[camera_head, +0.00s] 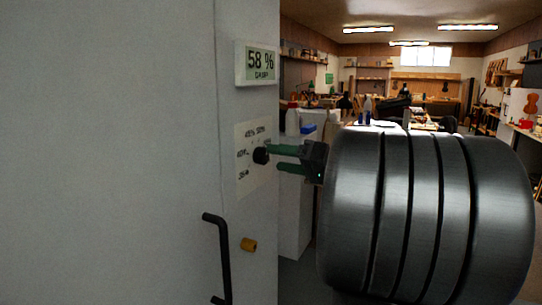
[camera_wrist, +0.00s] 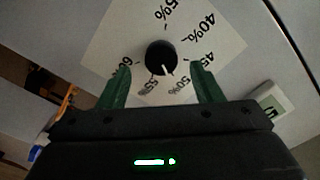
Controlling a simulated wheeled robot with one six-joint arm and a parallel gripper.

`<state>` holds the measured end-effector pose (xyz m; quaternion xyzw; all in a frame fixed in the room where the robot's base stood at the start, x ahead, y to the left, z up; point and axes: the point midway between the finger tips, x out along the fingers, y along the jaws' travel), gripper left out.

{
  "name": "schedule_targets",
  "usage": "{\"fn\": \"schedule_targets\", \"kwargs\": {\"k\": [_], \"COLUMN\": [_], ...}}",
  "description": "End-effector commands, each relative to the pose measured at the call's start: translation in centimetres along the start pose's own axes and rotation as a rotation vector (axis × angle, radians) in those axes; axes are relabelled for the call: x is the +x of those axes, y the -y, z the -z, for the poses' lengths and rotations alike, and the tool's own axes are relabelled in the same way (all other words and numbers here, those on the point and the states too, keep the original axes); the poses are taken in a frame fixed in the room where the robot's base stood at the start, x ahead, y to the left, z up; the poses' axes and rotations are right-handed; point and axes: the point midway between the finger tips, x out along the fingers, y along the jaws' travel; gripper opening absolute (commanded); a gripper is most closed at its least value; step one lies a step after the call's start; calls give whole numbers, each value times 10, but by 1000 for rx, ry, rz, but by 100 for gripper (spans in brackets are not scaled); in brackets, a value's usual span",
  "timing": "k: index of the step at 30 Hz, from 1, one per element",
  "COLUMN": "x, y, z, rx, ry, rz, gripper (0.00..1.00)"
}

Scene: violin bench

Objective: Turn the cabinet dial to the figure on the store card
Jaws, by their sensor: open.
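The cabinet dial is a black knob (camera_head: 260,156) on a white scale plate (camera_head: 246,186) on the pale cabinet's narrow panel. In the wrist view the knob (camera_wrist: 161,52) has a white pointer mark that points down toward 50%. The scale (camera_wrist: 110,35) also shows 40% and, partly covered, 45% and 60%. My gripper (camera_head: 280,158) is open with green fingers at the dial. In the wrist view its fingers (camera_wrist: 161,66) stand on either side of the knob, with gaps showing; contact is not visible. I cannot make out a store card in either view.
A display (camera_head: 258,63) above the dial reads 58 %. A white unit with bottles and a blue item (camera_head: 307,128) stands behind my gripper. The workshop extends beyond.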

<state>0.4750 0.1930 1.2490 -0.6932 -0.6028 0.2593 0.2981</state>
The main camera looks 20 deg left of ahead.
Motion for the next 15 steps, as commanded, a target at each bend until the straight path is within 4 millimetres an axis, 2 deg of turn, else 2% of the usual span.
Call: {"fn": "schedule_targets", "kwargs": {"k": [1,6,15], "x": [9,27,35], "y": [2,1,0], "z": [0,0,0], "rx": [0,0,-1], "ry": [3,2,0], "rz": [3,2,0], "gripper": [59,59,59]}}
